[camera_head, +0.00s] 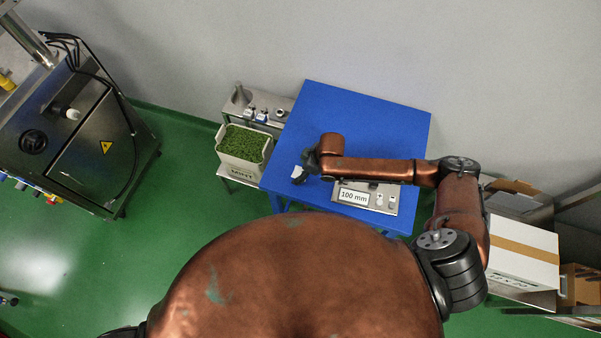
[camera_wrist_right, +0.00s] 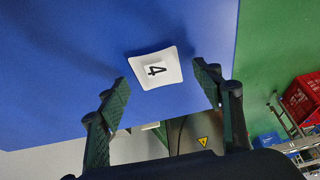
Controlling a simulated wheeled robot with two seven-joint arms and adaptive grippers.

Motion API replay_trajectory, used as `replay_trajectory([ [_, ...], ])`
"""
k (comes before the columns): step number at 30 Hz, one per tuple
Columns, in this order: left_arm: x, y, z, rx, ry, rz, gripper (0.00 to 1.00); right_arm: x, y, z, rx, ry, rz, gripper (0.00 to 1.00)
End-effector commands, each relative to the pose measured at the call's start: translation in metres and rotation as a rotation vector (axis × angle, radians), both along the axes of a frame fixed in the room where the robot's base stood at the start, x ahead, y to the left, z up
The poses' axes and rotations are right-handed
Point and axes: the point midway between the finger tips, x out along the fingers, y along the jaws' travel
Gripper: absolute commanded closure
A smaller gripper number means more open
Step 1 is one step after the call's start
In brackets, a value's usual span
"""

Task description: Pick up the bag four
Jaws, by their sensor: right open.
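The bag four (camera_wrist_right: 155,69) is a small white square pouch with a black 4. It lies on the blue table (camera_head: 365,115). In the head view a small white patch of it (camera_head: 296,171) shows at the table's left edge, beside my right gripper (camera_head: 303,174). In the right wrist view my right gripper (camera_wrist_right: 163,82) is open, its two dark fingers to either side of the bag's lower part. The bag appears just past the fingertips, and no finger clearly touches it. My left gripper is not in view.
A metal device labelled 100 mm (camera_head: 354,197) sits on the table under my right forearm. A bin of green leaves (camera_head: 241,155) stands left of the table. White boxes (camera_head: 522,252) are at the right. The table's back half is clear.

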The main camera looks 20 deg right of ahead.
Motion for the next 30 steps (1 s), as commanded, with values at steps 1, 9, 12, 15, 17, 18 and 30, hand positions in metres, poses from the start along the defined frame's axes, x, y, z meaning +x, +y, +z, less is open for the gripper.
replay_trajectory([
  [1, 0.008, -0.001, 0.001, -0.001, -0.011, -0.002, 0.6, 0.001, 0.0, 0.0, -0.001, -0.001, 0.001, 0.4],
  [9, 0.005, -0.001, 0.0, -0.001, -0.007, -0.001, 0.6, 0.001, 0.001, 0.0, 0.0, -0.001, 0.002, 0.49],
  [12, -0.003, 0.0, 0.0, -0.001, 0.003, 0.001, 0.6, 0.001, 0.001, 0.0, 0.0, -0.001, 0.002, 0.56],
  [15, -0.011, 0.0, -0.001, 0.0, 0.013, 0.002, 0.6, 0.001, 0.001, 0.0, 0.0, -0.001, 0.002, 0.63],
  [17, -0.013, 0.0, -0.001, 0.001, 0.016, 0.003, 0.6, 0.001, 0.001, 0.001, 0.0, -0.001, 0.002, 0.67],
  [18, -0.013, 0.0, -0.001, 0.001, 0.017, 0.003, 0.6, 0.001, 0.001, 0.001, 0.0, -0.001, 0.002, 0.67],
  [30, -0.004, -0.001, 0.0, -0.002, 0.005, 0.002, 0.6, 0.001, 0.001, 0.003, 0.0, -0.001, 0.002, 0.67],
])
